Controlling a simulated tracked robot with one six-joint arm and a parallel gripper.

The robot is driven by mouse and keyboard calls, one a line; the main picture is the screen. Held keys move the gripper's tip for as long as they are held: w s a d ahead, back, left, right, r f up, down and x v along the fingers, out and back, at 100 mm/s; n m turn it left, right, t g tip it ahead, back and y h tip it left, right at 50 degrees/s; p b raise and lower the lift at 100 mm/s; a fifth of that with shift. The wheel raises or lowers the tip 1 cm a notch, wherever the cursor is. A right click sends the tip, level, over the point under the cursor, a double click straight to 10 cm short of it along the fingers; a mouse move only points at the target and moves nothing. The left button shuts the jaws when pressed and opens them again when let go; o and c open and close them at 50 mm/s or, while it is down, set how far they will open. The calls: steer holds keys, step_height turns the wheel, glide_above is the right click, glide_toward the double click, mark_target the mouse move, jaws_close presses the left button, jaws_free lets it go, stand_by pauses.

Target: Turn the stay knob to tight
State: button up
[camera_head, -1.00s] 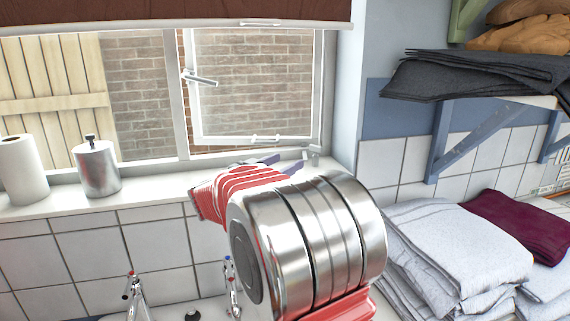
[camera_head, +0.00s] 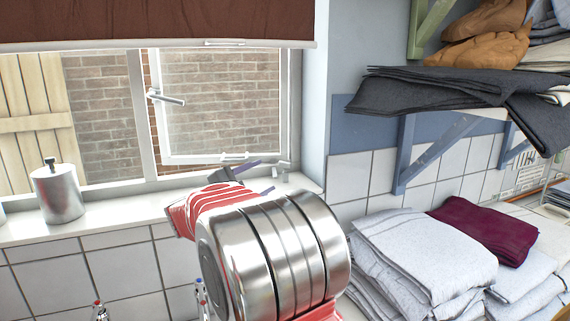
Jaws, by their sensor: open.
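The window (camera_head: 218,108) has a white frame and a casement at its right. A small whitish fitting (camera_head: 283,168) stands at the sill's right end, by the lower right frame corner; it may be the stay knob, but it is too small to tell. My gripper (camera_head: 264,177) has thin purple-grey fingers, apart and seemingly empty, just left of this fitting. Whether they touch it, I cannot tell. My red-and-white striped wrist and large metal arm joint hide part of the sill and the gripper's base.
A metal dispenser (camera_head: 57,192) stands on the sill (camera_head: 110,220) at left. A lever handle (camera_head: 166,97) sits on the window's middle post. A shelf with dark cloth (camera_head: 440,92) and bracket juts out at upper right. Folded grey towels (camera_head: 425,245) and a maroon cloth (camera_head: 487,228) lie at right.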

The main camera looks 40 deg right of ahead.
mark_target(284, 163)
steer(key=m, duration=0.7)
steer(key=shift+w+d+r, duration=0.1)
steer(key=shift+d, duration=0.1)
steer(key=m, duration=0.6)
steer(key=shift+w, duration=0.1)
steer(key=m, duration=0.6)
steer(key=shift+w+r, duration=0.1)
steer(key=m, duration=0.5)
steer(key=shift+m, duration=0.3)
steer(key=shift+w, duration=0.1)
steer(key=x, duration=1.4)
steer(key=shift+w+a, duration=0.1)
steer(key=shift+c, duration=0.4)
